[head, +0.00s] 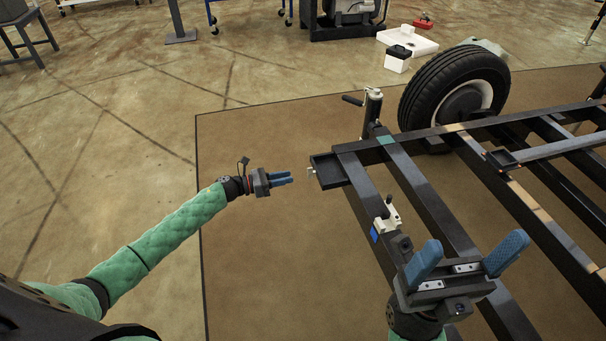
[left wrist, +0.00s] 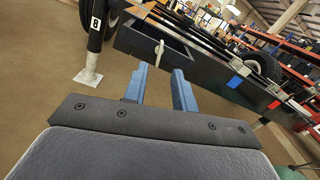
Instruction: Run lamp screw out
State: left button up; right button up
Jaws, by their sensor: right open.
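A dark trailer frame (head: 420,190) fills the right side of the head view. A small pale handle-like fitting (head: 312,171) sticks out from the near end of its open black box (head: 328,172); it also shows in the left wrist view (left wrist: 159,48). I cannot tell for sure that this is the lamp screw. My left gripper (head: 290,177) is open and empty, a short way left of the fitting and pointing at it. Its blue fingers (left wrist: 160,78) show apart below the fitting in the left wrist view. My right gripper (head: 474,248) is open and empty over the frame.
A jack post (head: 371,112) with a side handle stands at the frame's corner, near a large wheel (head: 455,88). A white bracket (head: 388,218) sits on the near rail beside my right gripper. The brown floor left of the frame is clear.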

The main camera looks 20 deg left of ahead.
aim_at(311, 173)
pick_arm(q)
jog(key=x, duration=0.6)
jog(key=shift+w+d+b, duration=0.3)
grip_shut()
